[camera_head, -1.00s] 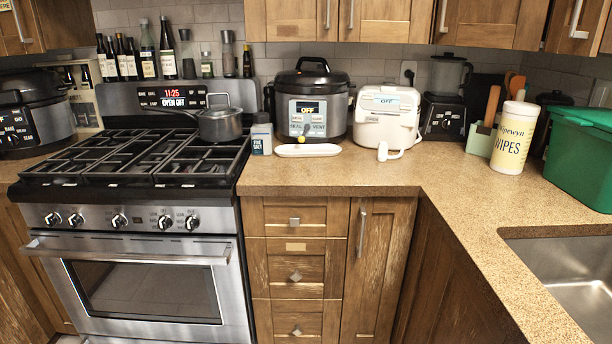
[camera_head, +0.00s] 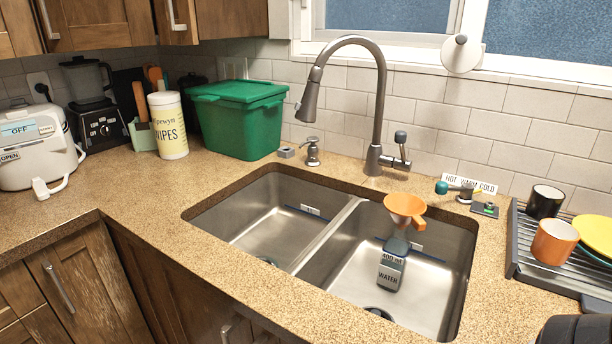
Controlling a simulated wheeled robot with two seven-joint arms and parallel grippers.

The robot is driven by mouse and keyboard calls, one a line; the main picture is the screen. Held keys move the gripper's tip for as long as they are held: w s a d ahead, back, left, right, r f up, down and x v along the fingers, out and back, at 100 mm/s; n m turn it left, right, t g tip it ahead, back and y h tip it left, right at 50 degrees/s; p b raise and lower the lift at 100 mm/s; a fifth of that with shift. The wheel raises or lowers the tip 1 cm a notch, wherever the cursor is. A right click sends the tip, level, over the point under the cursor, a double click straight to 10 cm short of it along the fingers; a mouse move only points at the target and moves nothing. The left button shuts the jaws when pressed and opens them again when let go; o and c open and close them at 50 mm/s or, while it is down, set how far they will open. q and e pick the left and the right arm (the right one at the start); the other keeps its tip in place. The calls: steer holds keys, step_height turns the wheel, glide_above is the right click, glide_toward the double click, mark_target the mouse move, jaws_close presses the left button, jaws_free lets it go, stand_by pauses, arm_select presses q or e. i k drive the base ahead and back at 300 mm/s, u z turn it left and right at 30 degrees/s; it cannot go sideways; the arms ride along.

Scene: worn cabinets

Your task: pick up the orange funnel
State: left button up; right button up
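The orange funnel (camera_head: 405,207) is upright with its wide mouth up, over the right basin of the sink. Its narrow end points down at the top of a grey bottle (camera_head: 391,270) labelled "400 ml WATER", which stands in that basin. The funnel appears to sit on the bottle's neck, but I cannot tell for certain.
The steel double sink (camera_head: 265,222) is set in the speckled counter. A tall faucet (camera_head: 378,110) rises behind it. A green bin (camera_head: 238,120) stands at back left. A dish rack (camera_head: 520,245) with an orange mug (camera_head: 553,243) is at right. The front counter strip is clear.

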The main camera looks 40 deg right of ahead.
mark_target(404, 209)
steer(key=k, duration=0.5)
steer(key=u, duration=0.75)
steer(key=i, duration=0.6)
steer(key=z, duration=2.8)
